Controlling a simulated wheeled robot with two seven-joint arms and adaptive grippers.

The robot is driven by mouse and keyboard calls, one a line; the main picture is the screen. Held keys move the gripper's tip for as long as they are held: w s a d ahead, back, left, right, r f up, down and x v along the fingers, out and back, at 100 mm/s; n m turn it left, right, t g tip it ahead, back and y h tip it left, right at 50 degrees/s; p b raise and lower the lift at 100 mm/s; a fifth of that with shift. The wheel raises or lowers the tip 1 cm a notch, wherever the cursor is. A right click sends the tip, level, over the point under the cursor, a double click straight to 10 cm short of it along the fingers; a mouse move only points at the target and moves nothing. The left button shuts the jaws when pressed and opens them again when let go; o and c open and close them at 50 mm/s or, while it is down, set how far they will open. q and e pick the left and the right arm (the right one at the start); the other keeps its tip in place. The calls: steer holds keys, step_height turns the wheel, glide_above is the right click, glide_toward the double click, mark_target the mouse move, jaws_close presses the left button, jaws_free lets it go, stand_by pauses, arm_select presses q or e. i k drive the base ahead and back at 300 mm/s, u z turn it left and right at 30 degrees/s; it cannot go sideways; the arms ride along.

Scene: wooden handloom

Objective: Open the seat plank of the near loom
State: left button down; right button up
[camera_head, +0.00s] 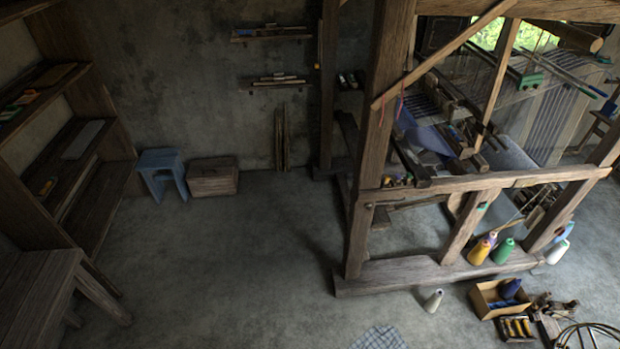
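The near loom (490,182) is a large frame of dark wooden beams filling the right half of the view. Its thick front post (372,150) stands on a heavy floor beam (440,271). Blue cloth (425,137) and warp threads show inside the frame. I cannot pick out the seat plank with certainty; the front post and side rail hide part of the loom's left end. Neither of my grippers is in view.
Cones of thread (503,252) stand by the floor beam. A cardboard box (487,302) and a lone cone (433,300) sit in front. A blue stool (162,172), a wooden box (213,177) and shelves (75,145) are left. The middle floor (230,260) is clear.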

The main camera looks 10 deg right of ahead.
mark_target(349, 127)
steer(key=u, duration=0.8)
steer(key=i, duration=2.85)
steer(key=z, duration=1.5)
steer(key=i, duration=0.75)
steer(key=z, duration=0.7)
